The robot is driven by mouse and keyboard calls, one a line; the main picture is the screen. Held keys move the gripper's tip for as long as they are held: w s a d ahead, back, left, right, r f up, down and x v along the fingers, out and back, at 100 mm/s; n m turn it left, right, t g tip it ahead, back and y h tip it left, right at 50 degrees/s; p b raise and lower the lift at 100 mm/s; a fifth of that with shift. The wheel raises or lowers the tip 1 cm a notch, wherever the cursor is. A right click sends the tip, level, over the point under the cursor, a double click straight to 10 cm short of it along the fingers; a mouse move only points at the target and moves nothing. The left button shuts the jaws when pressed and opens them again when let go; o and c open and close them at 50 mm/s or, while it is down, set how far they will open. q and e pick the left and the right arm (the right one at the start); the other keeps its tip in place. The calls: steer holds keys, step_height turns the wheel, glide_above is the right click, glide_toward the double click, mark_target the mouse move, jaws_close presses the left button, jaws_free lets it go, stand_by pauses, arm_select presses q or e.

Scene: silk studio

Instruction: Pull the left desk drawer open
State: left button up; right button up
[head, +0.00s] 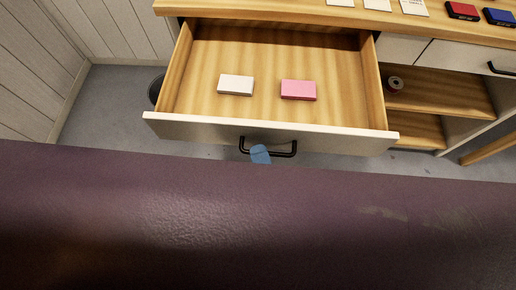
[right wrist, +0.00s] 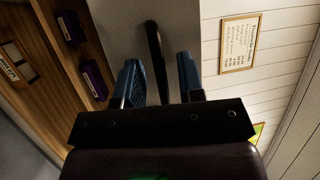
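The left desk drawer (head: 270,134) stands pulled well out of the desk in the head view, its wooden inside showing. Its black bar handle (head: 283,155) is on the white front, and it also shows in the right wrist view (right wrist: 154,50). My right gripper (right wrist: 160,82) has blue fingers spread apart on either side of the handle bar, with gaps visible beside the bar. In the head view only a blue fingertip of it (head: 260,153) shows at the handle. My left gripper is in neither view.
A white box (head: 236,85) and a pink box (head: 298,90) lie in the drawer. Red (head: 462,10) and blue (head: 499,17) items sit on the desktop. Open shelves (head: 440,92) are at the right, and a dark bin (head: 155,88) stands left of the drawer. A large dark surface hides the lower part.

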steer(key=v, duration=1)
steer(key=shift+w, duration=0.1)
steer(key=w+d+f+n+g+h, duration=0.1)
steer(key=w+d+f+n+g, duration=0.5)
steer(key=n, duration=0.7)
steer(key=s+d+r+g+h+p, duration=0.1)
steer(key=d+h, duration=0.5)
steer(key=d, duration=1.3)
steer(key=shift+s+d+r+n+h+p, duration=0.25)
steer(key=shift+s+r+n+h+p, duration=0.2)
steer(key=shift+s+p, duration=0.5)
